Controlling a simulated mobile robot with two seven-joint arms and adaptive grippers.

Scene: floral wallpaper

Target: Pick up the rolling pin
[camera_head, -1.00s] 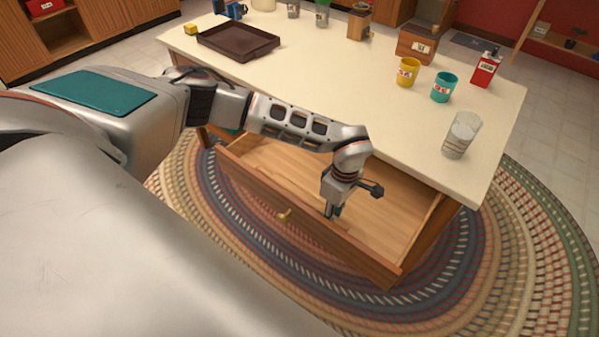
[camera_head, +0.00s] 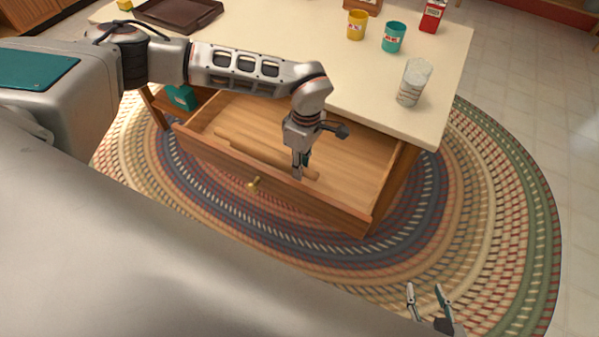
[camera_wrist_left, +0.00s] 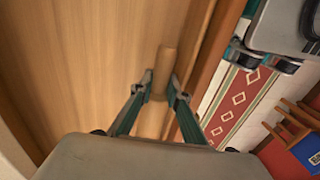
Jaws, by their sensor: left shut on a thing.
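The wooden rolling pin (camera_head: 255,154) lies in the open drawer (camera_head: 352,185), along its front panel. My left gripper (camera_head: 299,173) reaches down into the drawer and is shut on the rolling pin near its right end. In the left wrist view the pin (camera_wrist_left: 164,65) runs between the two fingertips (camera_wrist_left: 161,82), which press on it from both sides. Whether the pin is clear of the drawer floor cannot be told. My right gripper (camera_head: 428,291) is at the bottom right over the rug, fingers apart and empty.
The cream tabletop (camera_head: 290,30) is above the drawer. The braided rug (camera_head: 480,200) is clear.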

